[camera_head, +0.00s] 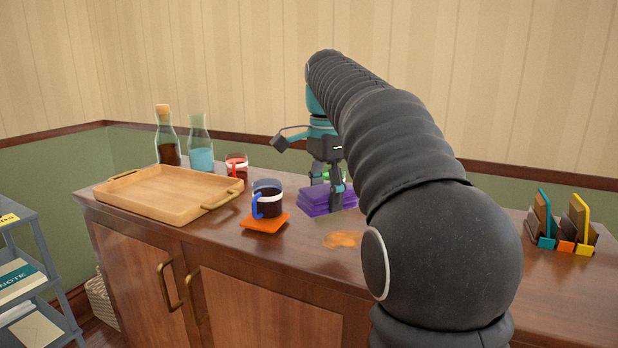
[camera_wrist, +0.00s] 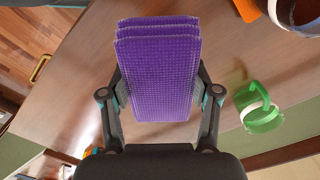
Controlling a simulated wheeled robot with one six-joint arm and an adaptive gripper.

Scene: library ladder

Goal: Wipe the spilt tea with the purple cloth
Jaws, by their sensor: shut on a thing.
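The purple cloth (camera_head: 318,201) is a folded stack on or just above the wooden counter; I cannot tell whether it touches. My gripper (camera_head: 327,188) points down with its fingers on either side of the cloth, shut on it. In the wrist view the cloth (camera_wrist: 158,70) shows its layered edge between the two fingers. The spilt tea (camera_head: 342,240) is an orange-brown puddle on the counter, nearer the front edge than the cloth and slightly right of it. The spill does not show in the wrist view.
A dark mug with a blue handle (camera_head: 267,203) stands on an orange coaster (camera_head: 264,223) left of the spill. A red mug (camera_head: 237,168), wooden tray (camera_head: 128,203), carafe (camera_head: 200,150) and bottle (camera_head: 166,140) are farther left. A green mug (camera_wrist: 262,110) stands close by the gripper. Upright holders (camera_head: 565,232) stand right.

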